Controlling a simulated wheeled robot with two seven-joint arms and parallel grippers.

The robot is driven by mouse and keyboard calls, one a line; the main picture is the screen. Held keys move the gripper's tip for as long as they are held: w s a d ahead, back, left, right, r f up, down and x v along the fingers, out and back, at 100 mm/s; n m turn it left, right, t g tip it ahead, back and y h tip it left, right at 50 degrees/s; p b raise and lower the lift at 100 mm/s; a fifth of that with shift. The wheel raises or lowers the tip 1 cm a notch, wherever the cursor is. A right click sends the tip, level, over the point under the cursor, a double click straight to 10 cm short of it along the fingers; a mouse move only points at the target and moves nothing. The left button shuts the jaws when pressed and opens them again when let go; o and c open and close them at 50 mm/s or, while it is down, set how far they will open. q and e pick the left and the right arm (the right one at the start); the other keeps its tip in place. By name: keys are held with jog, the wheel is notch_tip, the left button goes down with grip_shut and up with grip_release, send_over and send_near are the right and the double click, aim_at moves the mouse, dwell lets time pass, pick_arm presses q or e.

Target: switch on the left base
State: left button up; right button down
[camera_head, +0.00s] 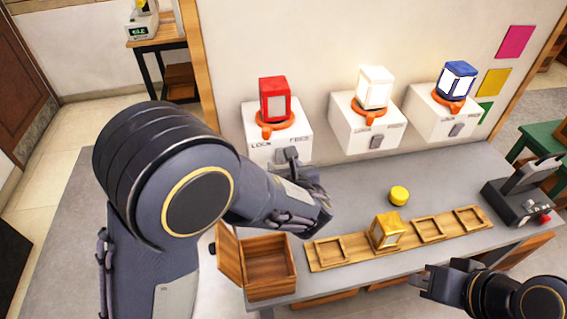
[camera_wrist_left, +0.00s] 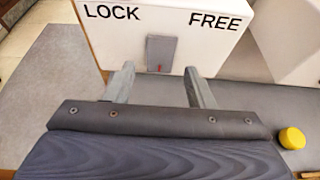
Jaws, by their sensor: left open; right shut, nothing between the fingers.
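The left base (camera_head: 258,128) is a white box with LOCK and FREE lettering. It carries an orange holder (camera_head: 275,127) and a red lantern (camera_head: 274,98) with a dull window. In the left wrist view its front (camera_wrist_left: 165,20) shows a grey switch plate (camera_wrist_left: 161,52) between and below the two words. My left gripper (camera_head: 303,172) is open in front of this base; its two fingers (camera_wrist_left: 161,88) stand either side of the plate, apart from it and nearer the camera. My right gripper (camera_head: 430,282) is shut and empty by the table's front edge.
The middle base (camera_head: 347,130) bears a glowing white lantern (camera_head: 375,88); the right base (camera_head: 425,118) bears a blue lantern (camera_head: 457,80) with bright windows. An open wooden box (camera_head: 268,290), a wooden rack (camera_head: 330,262) with a yellow lantern (camera_head: 386,231), and a yellow knob (camera_head: 399,195) occupy the table.

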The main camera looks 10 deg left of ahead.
pick_arm(q)
jog(key=shift+w+a+f, duration=0.1)
jog(key=shift+w+f, duration=0.05)
jog(key=shift+w, duration=0.2)
jog(key=c, duration=1)
jog(key=f+t+b, duration=0.1)
jog(key=t+b, duration=0.1)
jog(key=b, duration=0.5)
jog(key=shift+f+y+b, duration=0.25)
jog(key=shift+y+b, duration=0.1)
jog(key=shift+y, duration=0.05)
jog(key=shift+r+t+b, duration=0.2)
jog(key=shift+t+b, duration=0.1)
jog(key=shift+b, duration=0.1)
jog(key=shift+r, duration=0.1)
jog(key=o, duration=1)
